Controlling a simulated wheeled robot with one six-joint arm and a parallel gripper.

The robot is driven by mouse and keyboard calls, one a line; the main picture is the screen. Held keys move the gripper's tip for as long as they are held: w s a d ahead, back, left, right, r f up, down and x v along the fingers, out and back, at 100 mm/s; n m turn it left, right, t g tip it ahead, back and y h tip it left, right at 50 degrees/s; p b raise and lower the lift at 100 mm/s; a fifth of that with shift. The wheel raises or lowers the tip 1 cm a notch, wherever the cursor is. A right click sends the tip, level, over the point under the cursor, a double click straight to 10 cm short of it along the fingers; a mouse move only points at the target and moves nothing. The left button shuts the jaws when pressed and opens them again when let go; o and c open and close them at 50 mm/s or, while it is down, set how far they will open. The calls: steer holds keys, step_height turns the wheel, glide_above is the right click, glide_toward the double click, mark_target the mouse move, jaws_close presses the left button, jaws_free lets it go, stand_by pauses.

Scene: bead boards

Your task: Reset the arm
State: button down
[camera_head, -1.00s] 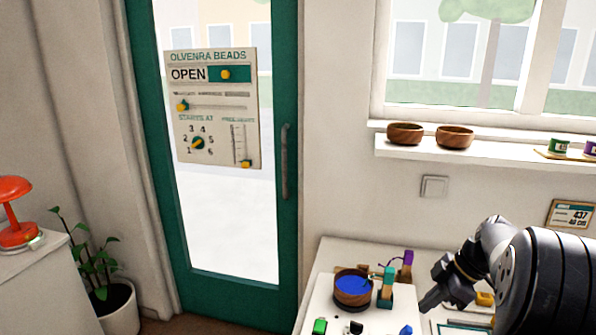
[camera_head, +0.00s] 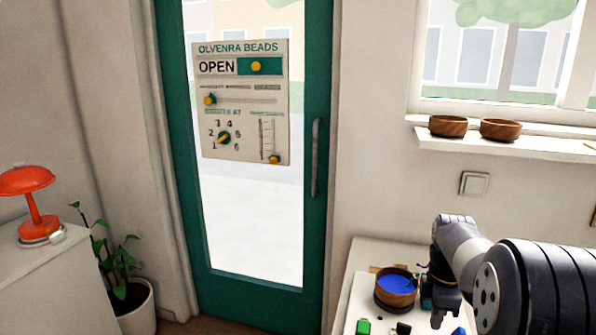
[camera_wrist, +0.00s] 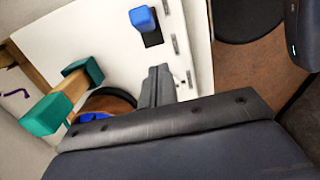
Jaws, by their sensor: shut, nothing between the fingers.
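My gripper (camera_head: 443,318) is at the lower right of the head view, pointing down over the white board (camera_head: 356,304), just right of a wooden bowl (camera_head: 397,298) filled with blue. In the wrist view my gripper (camera_wrist: 160,76) is shut, with nothing between its fingers. It appears above the white board, beside the bowl (camera_wrist: 108,98), which my gripper body partly hides. A blue block (camera_wrist: 143,19) sits by a dark square on the board. A wooden post with teal blocks (camera_wrist: 68,96) is at the left of the wrist view.
A green block (camera_head: 363,327) and a black piece (camera_head: 403,328) lie at the board's front. Two wooden bowls (camera_head: 474,128) stand on the windowsill. A teal door with an OPEN sign (camera_head: 243,100) is behind. A red lamp (camera_head: 30,200) and a plant (camera_head: 115,270) are at left.

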steer(key=shift+w+a+r+h, duration=0.2)
steer(key=shift+a+h, duration=0.1)
steer(key=shift+h, duration=0.1)
steer(key=shift+a+r+p, duration=0.15)
steer(key=shift+r+p, duration=0.2)
steer(key=shift+r, duration=2.15)
steer(key=shift+f, duration=0.1)
